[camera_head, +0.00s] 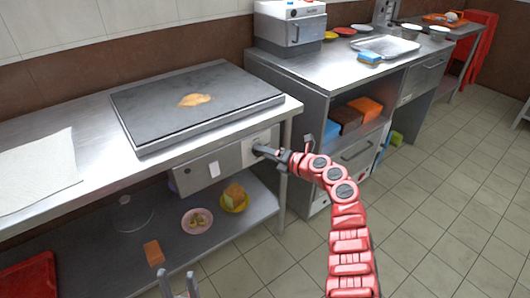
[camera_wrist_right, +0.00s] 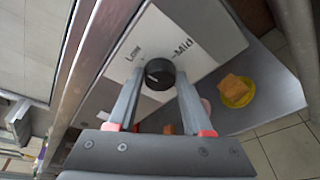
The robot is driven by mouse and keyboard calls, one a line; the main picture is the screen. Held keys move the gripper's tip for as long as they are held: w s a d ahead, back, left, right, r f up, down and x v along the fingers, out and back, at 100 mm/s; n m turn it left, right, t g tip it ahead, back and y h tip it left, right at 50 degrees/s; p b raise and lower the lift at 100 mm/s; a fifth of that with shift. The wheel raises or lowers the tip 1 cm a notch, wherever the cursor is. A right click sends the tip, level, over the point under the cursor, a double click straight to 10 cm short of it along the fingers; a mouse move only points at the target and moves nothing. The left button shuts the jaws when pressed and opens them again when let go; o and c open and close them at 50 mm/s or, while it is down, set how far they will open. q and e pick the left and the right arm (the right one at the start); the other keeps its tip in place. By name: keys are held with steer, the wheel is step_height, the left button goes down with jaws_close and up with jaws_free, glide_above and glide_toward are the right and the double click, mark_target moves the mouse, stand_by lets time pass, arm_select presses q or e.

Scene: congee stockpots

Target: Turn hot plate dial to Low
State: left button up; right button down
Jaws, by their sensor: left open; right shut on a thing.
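The hot plate (camera_head: 150,118) is a dark flat griddle on the steel counter, with a light-brown piece of food (camera_head: 195,100) on it. Its control panel (camera_head: 215,165) is on the front below. In the right wrist view the black round dial (camera_wrist_right: 158,72) sits on a white plate, with "Low" (camera_wrist_right: 134,53) at its upper left and "Mid" (camera_wrist_right: 183,49) at its upper right. A short white mark shows on the dial's left part. My right gripper (camera_head: 262,152) is shut on the dial, a finger on each side. My left gripper (camera_head: 178,283) is open and empty, low at the bottom edge.
A lower shelf (camera_head: 180,240) holds a pink plate (camera_head: 197,221), a yellow plate (camera_head: 235,203) with food, and an orange block (camera_head: 154,252). A second counter (camera_head: 335,62) with a white appliance (camera_head: 290,28) stands to the right. The tiled floor (camera_head: 440,200) at right is clear.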

steer(key=shift+a+f, duration=0.1)
steer(key=shift+c, duration=1.6)
jaws_free()
steer(key=p+v, duration=0.2)
steer(key=v, duration=1.5)
steer(key=shift+d+p, duration=0.2)
steer(key=shift+p, duration=0.2)
steer(key=shift+s+a, duration=0.1)
steer(key=shift+s, duration=0.05)
